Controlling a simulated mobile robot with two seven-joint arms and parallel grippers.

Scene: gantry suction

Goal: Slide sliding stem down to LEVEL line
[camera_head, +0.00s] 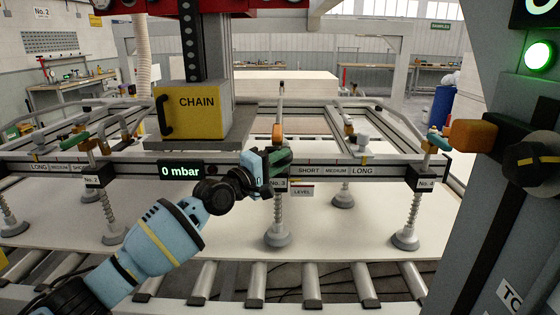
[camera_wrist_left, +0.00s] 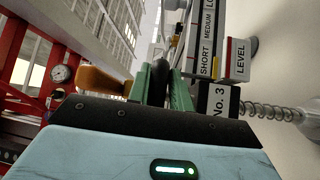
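The sliding stem of No. 3 (camera_head: 277,212) stands upright at the beam, with a spring and a grey suction cup below. Its spring also shows in the left wrist view (camera_wrist_left: 262,110). The red-edged LEVEL label (camera_head: 302,191) hangs just right of the stem; it also shows in the left wrist view (camera_wrist_left: 238,58). My left gripper (camera_head: 277,160) is at the No. 3 station, in front of the beam. In the wrist view its green fingers (camera_wrist_left: 160,92) lie on both sides of a dark upright part, seemingly touching it. The held section is largely hidden. My right gripper is out of view.
The beam (camera_head: 335,170) carries SHORT, MEDIUM and LONG marks. An orange knob (camera_head: 278,133) sits just above my left gripper. The No. 4 stem (camera_head: 412,215) stands to the right. A yellow CHAIN block (camera_head: 190,112) and a 0 mbar display (camera_head: 181,170) are to the left.

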